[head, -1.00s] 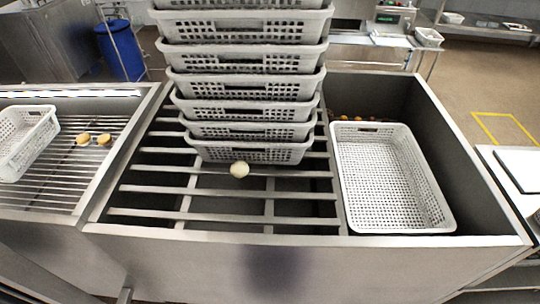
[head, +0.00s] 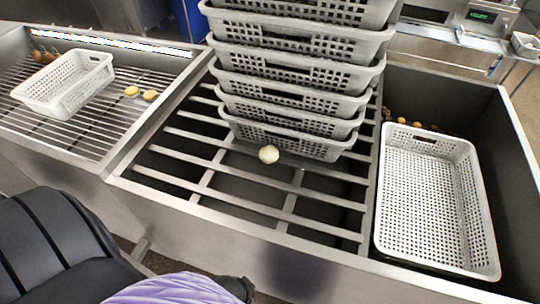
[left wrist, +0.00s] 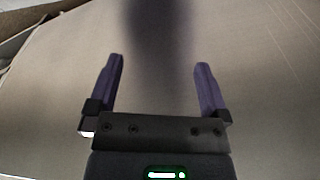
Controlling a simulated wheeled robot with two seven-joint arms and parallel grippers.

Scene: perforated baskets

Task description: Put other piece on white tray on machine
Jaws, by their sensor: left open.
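A pale round piece (head: 268,154) lies on the metal bars in front of the stack of white baskets. Two yellowish round pieces, one (head: 131,91) left of the other (head: 150,95), lie on the left rack. A small white perforated tray (head: 66,85) sits on that rack, left of them. A larger white perforated tray (head: 435,145) stands in the right bay and looks empty. My left gripper (left wrist: 159,62) is open and empty in the left wrist view, facing a plain metal surface. My left arm shows at the bottom of the head view. My right gripper is not in view.
A tall stack of white baskets (head: 300,85) stands on the barred middle section. Raised metal walls divide the bays, and a steel front panel (head: 200,235) faces me. Several small brownish round things (head: 410,123) lie behind the right tray. More lie at the far left rack corner.

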